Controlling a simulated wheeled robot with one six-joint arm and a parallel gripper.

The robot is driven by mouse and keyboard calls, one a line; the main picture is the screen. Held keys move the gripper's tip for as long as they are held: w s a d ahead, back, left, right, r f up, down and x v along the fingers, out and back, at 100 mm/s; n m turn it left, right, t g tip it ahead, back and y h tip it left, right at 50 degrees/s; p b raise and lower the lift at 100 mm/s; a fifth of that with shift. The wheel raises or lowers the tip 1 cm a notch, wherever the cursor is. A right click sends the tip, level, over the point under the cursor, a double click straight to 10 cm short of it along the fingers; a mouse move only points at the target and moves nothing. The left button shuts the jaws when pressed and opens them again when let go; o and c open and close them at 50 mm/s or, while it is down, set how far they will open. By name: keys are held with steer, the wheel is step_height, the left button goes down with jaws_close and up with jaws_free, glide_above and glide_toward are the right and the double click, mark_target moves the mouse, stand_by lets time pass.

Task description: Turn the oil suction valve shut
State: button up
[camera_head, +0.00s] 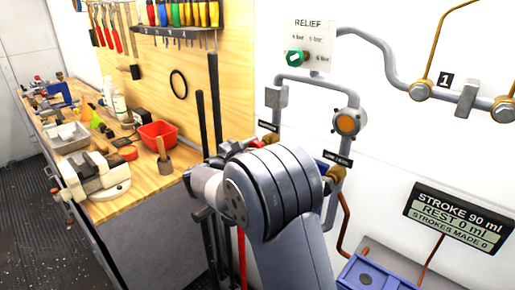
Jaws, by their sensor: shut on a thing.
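My grey arm (275,190) fills the lower middle of the view and stands in front of the pipework. It hides my gripper, so I cannot see the fingers or what lies between them. Two brass valve bodies show at the pipe ends beside my arm: the left one (270,141) at the upper left of the joint, the right one (336,173) at its right. A red handle (259,147) shows partly just above my arm, near the left valve. The small black labels by the valves are too blurred to read surely, so I cannot tell which valve is the oil suction one.
A wooden workbench (165,185) on the left holds a vise (100,177), a red bin (158,134) and a mallet (164,160). Dark upright bars (215,100) stand behind my arm. A blue box (368,275) and a stroke display (457,217) are at right.

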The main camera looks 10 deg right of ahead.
steer(key=shift+f+m+b, duration=0.25)
steer(key=shift+m+b, duration=0.15)
steer(key=shift+b, duration=0.3)
steer(key=shift+m+b, duration=0.8)
steer(key=shift+b, duration=0.35)
steer(key=shift+r+m+b, duration=0.2)
steer(key=shift+m+b, duration=0.55)
steer(key=shift+m, duration=0.15)
steer(key=o, duration=1)
steer(key=v, duration=1)
steer(key=shift+s+a+b, duration=0.25)
steer(key=shift+a+b, duration=0.05)
